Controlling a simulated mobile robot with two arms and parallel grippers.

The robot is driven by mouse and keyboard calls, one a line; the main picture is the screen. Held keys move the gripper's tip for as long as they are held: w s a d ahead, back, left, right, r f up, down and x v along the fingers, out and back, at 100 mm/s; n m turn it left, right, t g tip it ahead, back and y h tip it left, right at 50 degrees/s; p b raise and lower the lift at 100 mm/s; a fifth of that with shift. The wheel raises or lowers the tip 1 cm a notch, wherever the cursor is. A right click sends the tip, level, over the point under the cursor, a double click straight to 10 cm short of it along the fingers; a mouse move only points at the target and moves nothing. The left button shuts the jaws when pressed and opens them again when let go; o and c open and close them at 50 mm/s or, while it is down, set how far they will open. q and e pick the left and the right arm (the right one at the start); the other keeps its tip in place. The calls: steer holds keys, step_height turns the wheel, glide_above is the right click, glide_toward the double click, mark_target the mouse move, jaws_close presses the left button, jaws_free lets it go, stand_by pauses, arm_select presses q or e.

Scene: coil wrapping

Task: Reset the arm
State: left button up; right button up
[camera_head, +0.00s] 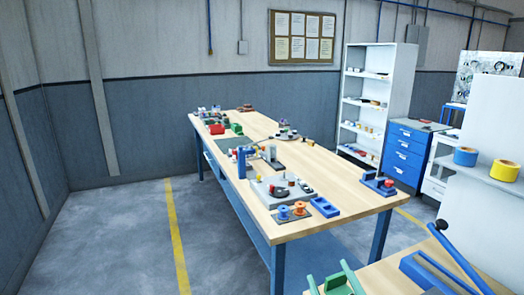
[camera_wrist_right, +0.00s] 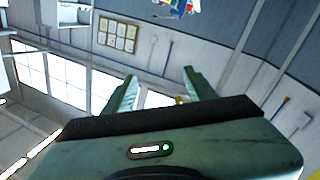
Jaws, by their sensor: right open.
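My right gripper (camera_head: 331,276) shows at the bottom edge of the head view, with its two green fingers apart and nothing between them. In the right wrist view the same gripper (camera_wrist_right: 160,77) is tilted, with its fingers spread and pointing toward the walls and windows of the room. It is empty there too. In the head view it is in front of the long wooden workbench (camera_head: 345,180), close to the left edge of a nearer wooden table (camera_head: 385,276). My left gripper does not show.
A blue fixture with a slanted lever (camera_head: 460,258) stands on the nearer table. The workbench holds a grey coil-winding device (camera_head: 270,190), orange spools (camera_head: 291,210) and blue trays (camera_head: 325,207). Blue and yellow rolls (camera_head: 504,171) sit at right. The floor left of the bench is clear.

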steer(key=s+d+f+m+g+h, duration=0.2)
steer(key=s+d+f+g, duration=0.15)
steer(key=f, duration=0.45)
steer(key=s+d+f+m+g+h, duration=0.15)
steer(key=s+f+g, duration=0.3)
steer(key=f, duration=0.45)
steer(key=s+d+f+g+y, duration=0.1)
steer(key=s+f+g, duration=0.3)
steer(key=s+f, duration=0.3)
steer(key=s+d+f+g, duration=0.1)
steer(key=s+f+g, duration=0.25)
steer(key=s, duration=0.55)
step_height(320, 180, down, 29)
steer(key=s+b, duration=0.1)
steer(key=b, duration=0.4)
steer(key=s+d+f+g+b, duration=0.1)
steer(key=s+f+b, duration=0.1)
steer(key=s+f, duration=0.6)
steer(key=s+d+f+g+b, duration=0.1)
steer(key=s+f+b, duration=0.2)
steer(key=s+f, duration=0.6)
step_height(320, 180, down, 5)
steer(key=shift+s+d+f, duration=0.1)
steer(key=shift+s+d, duration=0.2)
steer(key=shift+d, duration=0.1)
